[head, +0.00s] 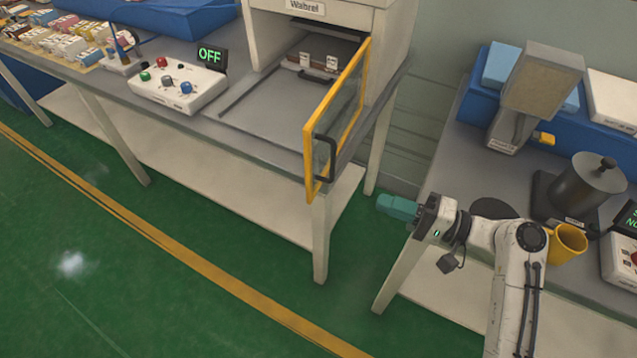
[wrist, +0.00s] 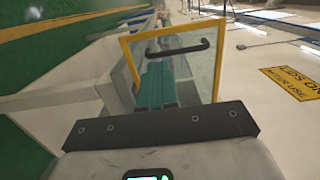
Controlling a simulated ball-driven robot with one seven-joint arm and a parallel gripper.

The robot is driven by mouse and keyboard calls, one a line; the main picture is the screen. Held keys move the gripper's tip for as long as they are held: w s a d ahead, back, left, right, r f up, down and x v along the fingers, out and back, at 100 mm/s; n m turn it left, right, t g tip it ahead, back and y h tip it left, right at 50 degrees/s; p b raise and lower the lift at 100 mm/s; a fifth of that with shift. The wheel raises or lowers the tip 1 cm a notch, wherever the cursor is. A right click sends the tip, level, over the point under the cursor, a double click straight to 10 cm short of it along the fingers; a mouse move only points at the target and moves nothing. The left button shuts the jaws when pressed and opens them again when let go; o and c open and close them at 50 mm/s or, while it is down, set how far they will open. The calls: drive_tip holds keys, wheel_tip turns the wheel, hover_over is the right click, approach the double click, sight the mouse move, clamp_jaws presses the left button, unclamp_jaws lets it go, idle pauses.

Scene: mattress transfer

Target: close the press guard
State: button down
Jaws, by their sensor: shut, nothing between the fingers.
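The press (head: 262,45), labelled "Wabrel", stands on the bench with its front open. Its guard (head: 310,155) is a clear panel in a yellow frame, swung outward at the press's right side. A black handle (head: 321,160) is on the panel near its free edge. My gripper (head: 382,203), with teal fingers, is shut and empty to the right of the guard, apart from it and over the gap between the benches. In the wrist view my gripper (wrist: 155,70) points toward the guard (wrist: 129,50), whose handle (wrist: 180,50) lies ahead of the fingers.
A control box (head: 178,88) with knobs and an "OFF" display (head: 211,55) sits left of the press. The right-hand bench (head: 440,190) holds a metal pot (head: 580,185), a yellow mug (head: 567,243) and a blue bin (head: 468,100). Green floor (head: 180,230) in front is clear.

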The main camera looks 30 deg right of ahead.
sight(310, 178)
drive_tip(key=p+x, duration=0.3)
drive_tip(key=x, duration=1)
drive_tip(key=shift+w+a, duration=0.3)
drive_tip(key=shift+a, duration=0.1)
